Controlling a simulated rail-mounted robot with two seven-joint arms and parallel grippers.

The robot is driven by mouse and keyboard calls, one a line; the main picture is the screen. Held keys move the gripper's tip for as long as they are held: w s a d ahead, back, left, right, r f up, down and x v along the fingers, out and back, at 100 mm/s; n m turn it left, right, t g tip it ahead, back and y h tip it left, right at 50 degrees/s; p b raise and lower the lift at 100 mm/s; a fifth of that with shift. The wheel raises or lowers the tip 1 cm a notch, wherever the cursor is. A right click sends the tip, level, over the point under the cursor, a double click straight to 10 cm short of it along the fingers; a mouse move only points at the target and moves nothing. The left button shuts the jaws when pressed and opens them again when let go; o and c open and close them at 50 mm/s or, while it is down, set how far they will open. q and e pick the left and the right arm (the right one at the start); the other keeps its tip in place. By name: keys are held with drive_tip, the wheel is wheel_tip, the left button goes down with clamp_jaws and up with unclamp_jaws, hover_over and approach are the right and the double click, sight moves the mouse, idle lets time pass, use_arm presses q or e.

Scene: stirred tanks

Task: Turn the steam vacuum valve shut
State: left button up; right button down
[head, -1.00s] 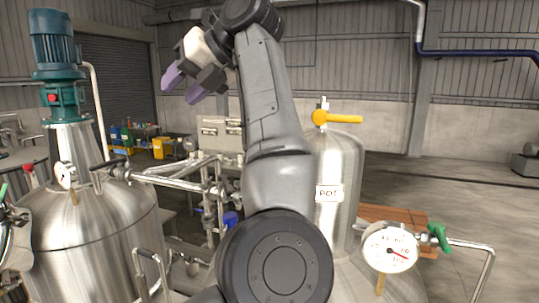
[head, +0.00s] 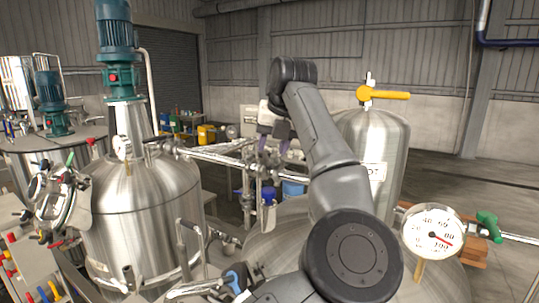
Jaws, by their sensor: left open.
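No label in view names the steam vacuum valve, so I cannot tell which valve it is. A yellow-handled valve (head: 390,95) sits on top of a steel tank (head: 380,135), its lever lying level to the right. A green-handled valve (head: 488,226) is on the pipe at the right. A blue-handled valve (head: 232,282) is at the bottom centre. My left gripper (head: 273,145) is open, with purple fingers pointing down, in front of the pipework behind the tanks. My forearm partly hides it, and it seems to hold nothing. My right gripper is out of view.
A round gauge (head: 432,232) stands at the lower right. A steel tank with a blue-green motor (head: 116,45) is at the left, with pipes (head: 225,155) running across the middle. A panel with coloured knobs (head: 30,265) is at the lower left. Open floor lies at the right.

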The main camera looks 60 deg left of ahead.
sight(268, 159)
use_arm(q)
drive_tip(key=shift+x, duration=1.9)
clamp_jaws()
